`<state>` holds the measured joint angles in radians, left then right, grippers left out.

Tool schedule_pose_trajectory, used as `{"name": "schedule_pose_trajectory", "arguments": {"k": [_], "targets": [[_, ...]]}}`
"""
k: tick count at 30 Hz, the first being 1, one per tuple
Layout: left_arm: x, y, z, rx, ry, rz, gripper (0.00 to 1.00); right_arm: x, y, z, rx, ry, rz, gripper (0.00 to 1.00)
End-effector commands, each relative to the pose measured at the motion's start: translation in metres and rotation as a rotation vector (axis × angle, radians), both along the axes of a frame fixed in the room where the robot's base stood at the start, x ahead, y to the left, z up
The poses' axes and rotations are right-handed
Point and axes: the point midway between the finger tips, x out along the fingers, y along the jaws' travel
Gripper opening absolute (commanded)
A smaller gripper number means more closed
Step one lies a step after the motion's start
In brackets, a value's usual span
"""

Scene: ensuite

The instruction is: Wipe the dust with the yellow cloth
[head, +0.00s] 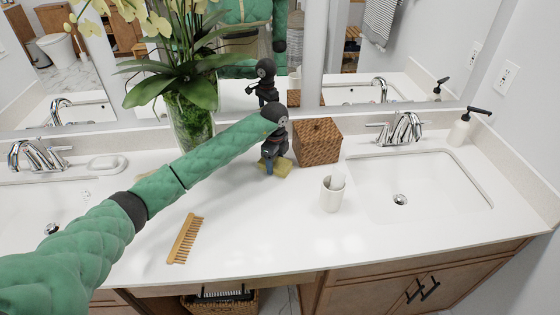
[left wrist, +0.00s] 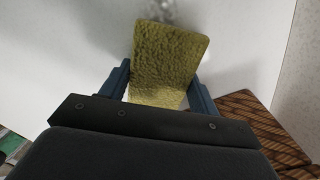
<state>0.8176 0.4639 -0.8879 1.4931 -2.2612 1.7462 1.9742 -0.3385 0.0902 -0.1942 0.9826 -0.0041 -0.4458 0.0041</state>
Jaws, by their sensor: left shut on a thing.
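The yellow cloth (head: 278,170) is on the white counter, left of the woven box, in the head view. My left gripper (head: 268,168) points down over it and is shut on it. In the left wrist view the cloth (left wrist: 168,60) sits between the two blue fingers and sticks out beyond them. A faint grey smudge of dust (left wrist: 160,12) shows on the white surface at the cloth's far edge. In the head view I cannot make out the dust; the gripper and cloth may hide it. My right gripper is not in view.
A woven box (head: 317,142) stands close right of the cloth. A glass vase with a plant (head: 188,122) stands to the left. A white cup (head: 332,194) and a wooden comb (head: 185,239) are nearer the front. The mirror (head: 230,60) is behind. The counter's front middle is clear.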

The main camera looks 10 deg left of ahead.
Motion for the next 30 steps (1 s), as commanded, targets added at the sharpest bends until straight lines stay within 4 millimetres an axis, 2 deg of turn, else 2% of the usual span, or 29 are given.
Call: {"name": "schedule_pose_trajectory", "arguments": {"k": [3,11,24,30], "targets": [[-0.003,0.011,-0.002,0.003,0.004,0.002,0.43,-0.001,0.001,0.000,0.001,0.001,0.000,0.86],[-0.006,0.018,-0.002,0.003,0.004,0.002,0.43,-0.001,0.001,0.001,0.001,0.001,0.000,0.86],[-0.013,0.046,0.001,0.003,0.001,0.003,0.43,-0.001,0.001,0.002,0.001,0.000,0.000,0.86],[-0.015,0.051,0.002,0.000,0.001,0.001,0.43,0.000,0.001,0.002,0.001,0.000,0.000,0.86]]}}
